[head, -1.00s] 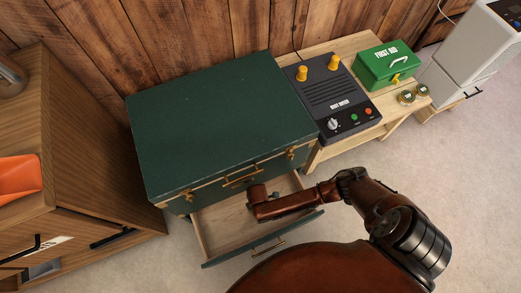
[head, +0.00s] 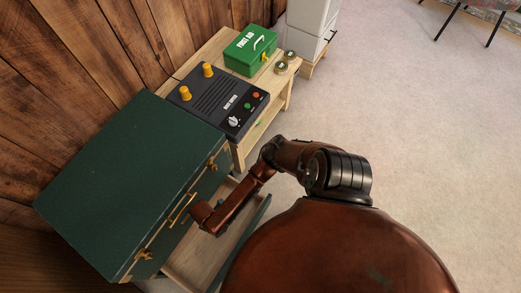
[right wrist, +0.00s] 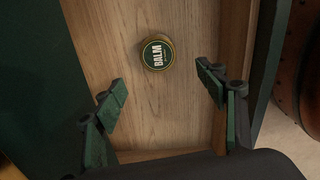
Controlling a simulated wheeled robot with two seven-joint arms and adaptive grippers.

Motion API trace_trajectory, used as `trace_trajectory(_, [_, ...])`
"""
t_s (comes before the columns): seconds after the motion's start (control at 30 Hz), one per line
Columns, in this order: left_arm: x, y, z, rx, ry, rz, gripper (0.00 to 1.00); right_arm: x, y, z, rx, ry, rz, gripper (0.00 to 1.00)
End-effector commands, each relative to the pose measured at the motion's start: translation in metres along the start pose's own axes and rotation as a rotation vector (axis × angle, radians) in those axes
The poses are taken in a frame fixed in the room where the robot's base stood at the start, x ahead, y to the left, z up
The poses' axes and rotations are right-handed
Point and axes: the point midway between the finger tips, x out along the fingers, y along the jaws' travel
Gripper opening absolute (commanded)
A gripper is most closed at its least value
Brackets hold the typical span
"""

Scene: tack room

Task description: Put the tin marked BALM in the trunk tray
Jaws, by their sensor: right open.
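In the right wrist view, the BALM tin (right wrist: 157,53), round with a dark green and yellow label, lies on the wooden floor of the pulled-out tray (right wrist: 155,125). My right gripper (right wrist: 163,85) is open and empty above the tray, its fingers spread, with the tin just beyond the fingertips and touching neither. In the head view, my right arm reaches over the tray (head: 188,262) at the front of the green trunk (head: 130,180); the gripper's fingers and the tin are hidden there. My left gripper is out of view.
Behind the trunk, a wooden bench (head: 222,45) carries a dark control unit (head: 215,98) with yellow knobs, a green first aid box (head: 250,50) and two small round tins (head: 281,67), labels too small to read. Open floor (head: 420,130) lies to the right.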

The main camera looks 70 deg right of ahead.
Motion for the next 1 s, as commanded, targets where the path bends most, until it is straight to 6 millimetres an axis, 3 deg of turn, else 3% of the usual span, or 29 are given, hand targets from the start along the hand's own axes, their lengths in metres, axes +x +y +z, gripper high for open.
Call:
trace_trajectory(0.23, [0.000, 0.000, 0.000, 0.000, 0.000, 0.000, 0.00, -0.007, -0.081, -0.049, 0.127, 0.138, -0.071, 0.66])
trace_trajectory(0.37, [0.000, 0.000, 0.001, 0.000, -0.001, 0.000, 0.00, -0.027, -0.127, -0.071, 0.280, 0.232, -0.108, 0.66])
trace_trajectory(0.47, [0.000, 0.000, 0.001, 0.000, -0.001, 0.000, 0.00, -0.047, -0.155, -0.073, 0.439, 0.290, -0.127, 0.66])
trace_trajectory(0.57, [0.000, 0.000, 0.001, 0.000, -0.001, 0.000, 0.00, -0.068, -0.175, -0.059, 0.618, 0.321, -0.133, 0.66])
trace_trajectory(0.67, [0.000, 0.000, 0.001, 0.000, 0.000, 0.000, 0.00, -0.088, -0.195, -0.028, 0.811, 0.323, -0.126, 0.66])
trace_trajectory(0.9, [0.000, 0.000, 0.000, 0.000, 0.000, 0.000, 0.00, -0.129, -0.247, 0.078, 1.221, 0.218, -0.065, 0.66])
trace_trajectory(1.0, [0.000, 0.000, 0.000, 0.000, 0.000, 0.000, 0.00, -0.142, -0.265, 0.109, 1.318, 0.171, -0.039, 0.66])
